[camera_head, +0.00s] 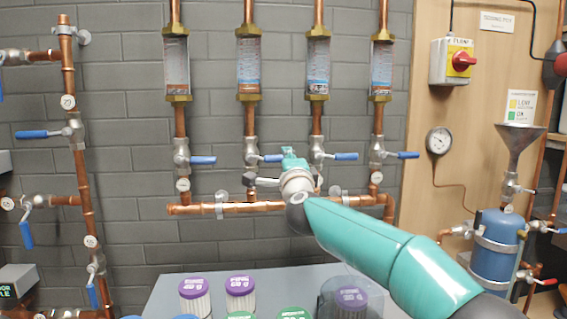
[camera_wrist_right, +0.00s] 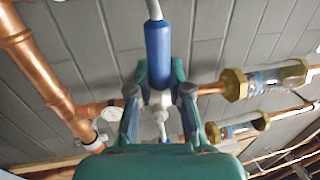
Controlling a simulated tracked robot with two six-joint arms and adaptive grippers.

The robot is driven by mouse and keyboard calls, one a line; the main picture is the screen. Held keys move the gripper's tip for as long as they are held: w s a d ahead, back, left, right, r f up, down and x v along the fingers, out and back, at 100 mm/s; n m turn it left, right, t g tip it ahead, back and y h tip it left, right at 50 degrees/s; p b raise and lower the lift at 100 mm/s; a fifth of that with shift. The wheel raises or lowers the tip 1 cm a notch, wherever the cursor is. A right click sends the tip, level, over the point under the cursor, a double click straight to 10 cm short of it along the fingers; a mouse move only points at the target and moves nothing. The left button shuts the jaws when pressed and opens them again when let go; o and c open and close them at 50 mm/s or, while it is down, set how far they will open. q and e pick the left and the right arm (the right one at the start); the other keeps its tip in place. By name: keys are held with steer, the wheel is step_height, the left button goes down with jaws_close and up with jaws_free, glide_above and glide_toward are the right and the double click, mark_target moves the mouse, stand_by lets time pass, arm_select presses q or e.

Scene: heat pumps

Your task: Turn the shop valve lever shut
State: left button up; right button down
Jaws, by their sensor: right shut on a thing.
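Four flow-tube lines run down the grey wall, each with a valve and a blue lever. My right gripper (camera_head: 279,164) is at the second valve (camera_head: 251,150) from the left. Its blue lever (camera_head: 270,158) points right, across its vertical pipe, and is partly hidden by the gripper. In the right wrist view the gripper (camera_wrist_right: 159,72) is shut on a blue lever (camera_wrist_right: 158,45), with one finger on each side. No readable label shows which valve is the shop one. My left gripper is not in view.
Neighbouring blue levers, on the first valve (camera_head: 203,160) and third valve (camera_head: 346,156), are close on both sides. A copper header pipe (camera_head: 240,208) runs just below. A grey table (camera_head: 172,286) with purple-lidded jars (camera_head: 240,290) stands beneath.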

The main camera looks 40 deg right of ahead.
steer(key=shift+d+f, duration=0.1)
steer(key=shift+f, duration=0.35)
steer(key=c, duration=1.1)
jaws_free()
steer(key=shift+s+d+r, duration=0.1)
steer(key=shift+s, duration=0.1)
steer(key=shift+w+r, duration=0.1)
steer(key=v, duration=1.2)
steer(key=shift+r, duration=0.1)
